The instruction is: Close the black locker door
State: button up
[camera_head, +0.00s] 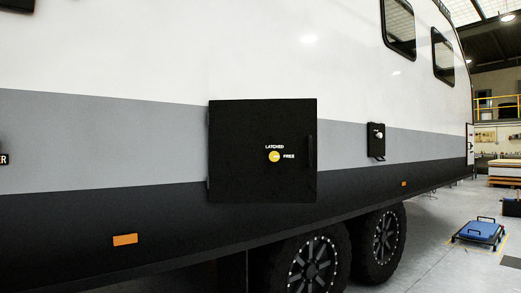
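The black locker door (240,150) is in the middle of the head view, on the side of the caravan. Its hinges are on its left edge. Its right edge does not shrink with the caravan's perspective, so it seems to stand out from the wall, partly open. A black upright handle (311,152) is near its right edge. A round yellow latch knob (274,157) sits between the words LATCHED, above, and FREE, to its right. Its exact setting is too small to tell. The locker opening is hidden behind the door. My gripper is not in view.
The caravan wall (120,135) runs back to the right. A small black box (376,141) juts from it right of the door. Two wheels (313,268) are below. A blue-topped low platform (481,229) stands on the floor at right, with free floor around it.

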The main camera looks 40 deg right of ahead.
aim_at(243, 134)
jog(key=k, duration=0.5)
jog(key=z, duration=2.9)
jog(key=i, duration=2.1)
jog(key=u, duration=2.8)
